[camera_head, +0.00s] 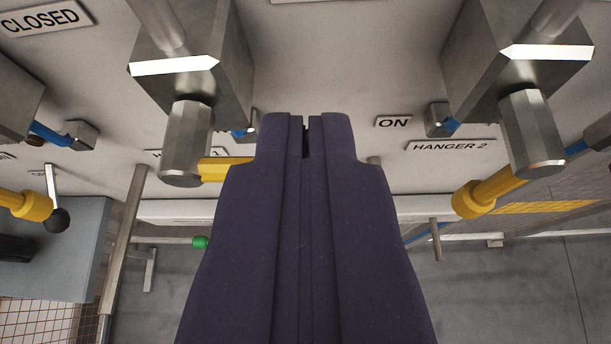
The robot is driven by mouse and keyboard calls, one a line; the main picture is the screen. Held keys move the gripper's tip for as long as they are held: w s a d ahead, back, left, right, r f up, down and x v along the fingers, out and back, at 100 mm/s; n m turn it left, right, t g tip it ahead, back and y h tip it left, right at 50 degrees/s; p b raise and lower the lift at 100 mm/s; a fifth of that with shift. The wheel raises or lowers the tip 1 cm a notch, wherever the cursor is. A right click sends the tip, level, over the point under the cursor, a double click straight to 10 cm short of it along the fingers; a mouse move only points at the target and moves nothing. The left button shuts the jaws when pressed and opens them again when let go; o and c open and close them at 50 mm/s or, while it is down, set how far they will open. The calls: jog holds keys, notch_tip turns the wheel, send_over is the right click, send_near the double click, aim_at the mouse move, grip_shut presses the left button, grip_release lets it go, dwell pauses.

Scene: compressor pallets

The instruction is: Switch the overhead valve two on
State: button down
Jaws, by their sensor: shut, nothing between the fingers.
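My gripper (305,128) is in the middle of the view, its two dark purple fingers pressed together and pointing up the picture. It holds nothing. To its right is a metal valve block (520,60) with a hexagonal metal fitting (532,135) and a yellow part (487,192) below it. A "HANGER 2" label (450,146) is just left of that fitting. An "ON" label (393,122) lies between the fingertips and that block. My gripper appears apart from this valve.
A similar valve block (190,75) with a hexagonal fitting (187,140) and yellow part (215,168) stands close left of my fingers, which partly cover it. A "CLOSED" label (40,18) is upper left. A black-knobbed lever (57,215) and grey box (60,255) are farther left.

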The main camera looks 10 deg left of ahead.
jog(key=shift+w+f, duration=0.2)
jog(key=shift+f, duration=1.1)
jog(key=shift+a+f+b, duration=0.15)
jog(key=shift+f+b, duration=0.05)
jog(key=shift+b, duration=0.1)
jog(key=shift+f+b, duration=0.1)
jog(key=shift+b, duration=0.45)
